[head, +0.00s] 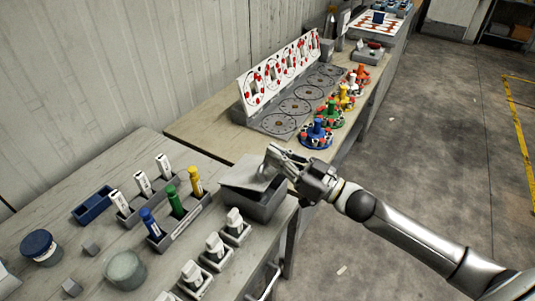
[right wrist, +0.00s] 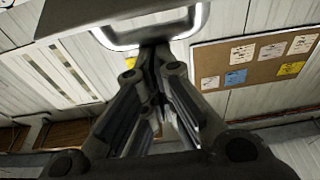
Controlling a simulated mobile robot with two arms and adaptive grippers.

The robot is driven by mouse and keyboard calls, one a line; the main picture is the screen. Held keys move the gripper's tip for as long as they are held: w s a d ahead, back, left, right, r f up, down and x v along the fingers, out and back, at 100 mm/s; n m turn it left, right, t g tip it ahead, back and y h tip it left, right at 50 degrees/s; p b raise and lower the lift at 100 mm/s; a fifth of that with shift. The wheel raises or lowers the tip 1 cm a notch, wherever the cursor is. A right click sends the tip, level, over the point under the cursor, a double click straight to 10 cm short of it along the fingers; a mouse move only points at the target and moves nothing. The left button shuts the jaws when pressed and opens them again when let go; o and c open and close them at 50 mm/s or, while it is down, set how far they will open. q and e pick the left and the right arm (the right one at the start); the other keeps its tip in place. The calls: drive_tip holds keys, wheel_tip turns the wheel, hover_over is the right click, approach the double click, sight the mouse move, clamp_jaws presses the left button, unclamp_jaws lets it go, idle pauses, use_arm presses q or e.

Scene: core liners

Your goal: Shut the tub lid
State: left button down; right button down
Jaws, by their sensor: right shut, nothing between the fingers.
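The grey tub (head: 265,210) stands near the right edge of the bench in the head view. Its lighter grey lid (head: 243,178) sits over the tub at a tilt, and the dark inside or wall of the tub shows below it. My right gripper (head: 271,153) is shut and empty at the lid's far right edge. Its fingers partly hide that edge, and I cannot tell whether they touch it. In the right wrist view the shut fingers (right wrist: 155,52) point up toward a shiny rounded metal part. My left gripper is not in view.
A rack with blue, green and yellow bottles (head: 178,203) stands left of the tub. Several white-topped holders (head: 236,224) stand in front. Behind is a bench with dial plates (head: 297,106) and coloured flanged pieces (head: 317,135).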

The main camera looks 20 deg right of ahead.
wheel_tip(320, 180, down, 6)
drive_tip(key=s+d+t+y+b, duration=0.2)
drive_tip(key=t+b, duration=0.1)
drive_tip(key=b, duration=0.7)
drive_tip(key=shift+s, duration=0.2)
drive_tip(key=shift+r, duration=0.2)
